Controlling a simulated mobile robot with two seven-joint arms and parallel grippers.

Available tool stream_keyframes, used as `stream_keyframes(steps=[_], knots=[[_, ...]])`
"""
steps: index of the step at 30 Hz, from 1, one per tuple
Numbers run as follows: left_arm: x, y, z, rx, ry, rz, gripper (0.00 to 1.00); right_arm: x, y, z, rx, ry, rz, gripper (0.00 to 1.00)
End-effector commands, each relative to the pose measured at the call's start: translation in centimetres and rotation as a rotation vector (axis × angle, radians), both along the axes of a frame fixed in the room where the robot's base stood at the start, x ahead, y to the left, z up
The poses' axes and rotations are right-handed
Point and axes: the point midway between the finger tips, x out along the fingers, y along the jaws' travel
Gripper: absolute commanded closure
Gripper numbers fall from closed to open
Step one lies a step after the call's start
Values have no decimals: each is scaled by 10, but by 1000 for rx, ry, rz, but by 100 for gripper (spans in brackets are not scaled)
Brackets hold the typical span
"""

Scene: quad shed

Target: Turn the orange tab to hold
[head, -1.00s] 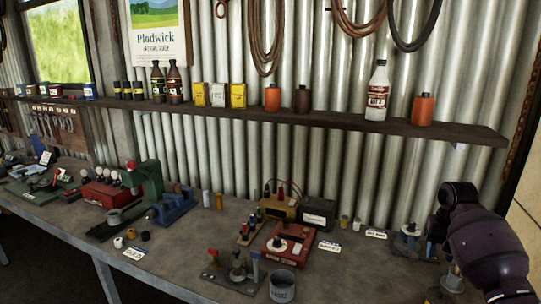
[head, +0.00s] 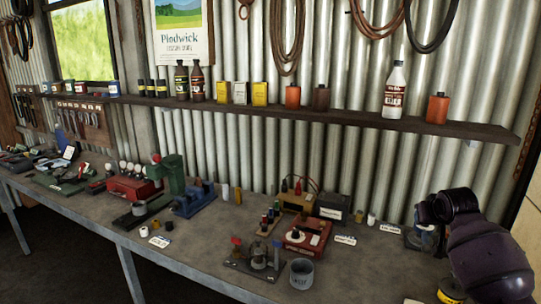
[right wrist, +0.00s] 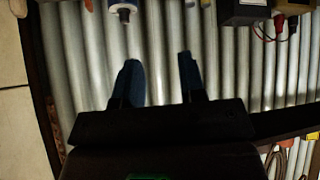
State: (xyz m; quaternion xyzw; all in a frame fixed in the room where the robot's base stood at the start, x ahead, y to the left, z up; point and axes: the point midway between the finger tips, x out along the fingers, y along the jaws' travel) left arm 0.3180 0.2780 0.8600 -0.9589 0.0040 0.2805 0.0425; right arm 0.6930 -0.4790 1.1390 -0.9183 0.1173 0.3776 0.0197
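I cannot clearly make out an orange tab in either view. In the head view, a grey bench fixture (head: 258,264) near the front edge carries a small red tab (head: 236,241) and a bluish post. A red box with a white dial (head: 306,236) stands just behind it. My right gripper (right wrist: 160,75) is open in the right wrist view, with nothing between its two fingers and the corrugated wall beyond. In the head view its dark arm is at the far right, and its fingers cannot be made out there. My left gripper is not in view.
A metal cup (head: 302,275) stands by the fixture. A partly hidden small fixture (head: 421,238) is beside my right arm. A green press (head: 168,178) and blue vise (head: 195,200) stand left. A shelf (head: 330,115) of bottles spans the wall.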

Motion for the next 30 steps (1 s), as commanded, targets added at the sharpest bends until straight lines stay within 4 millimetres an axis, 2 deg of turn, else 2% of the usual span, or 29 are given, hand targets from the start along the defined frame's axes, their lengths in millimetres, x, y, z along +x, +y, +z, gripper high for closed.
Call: stream_keyframes(steps=[5,11,15,21,30], knots=[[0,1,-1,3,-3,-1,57,-9,43,-30,-131,-207,138,63],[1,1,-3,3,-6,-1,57,-54,98,-79,-221,-385,277,63],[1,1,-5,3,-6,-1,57,-97,132,-113,-239,-461,338,63],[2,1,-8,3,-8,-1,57,-169,169,-159,-217,-501,377,63],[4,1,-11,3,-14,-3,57,-286,203,-236,-114,-374,340,63]])
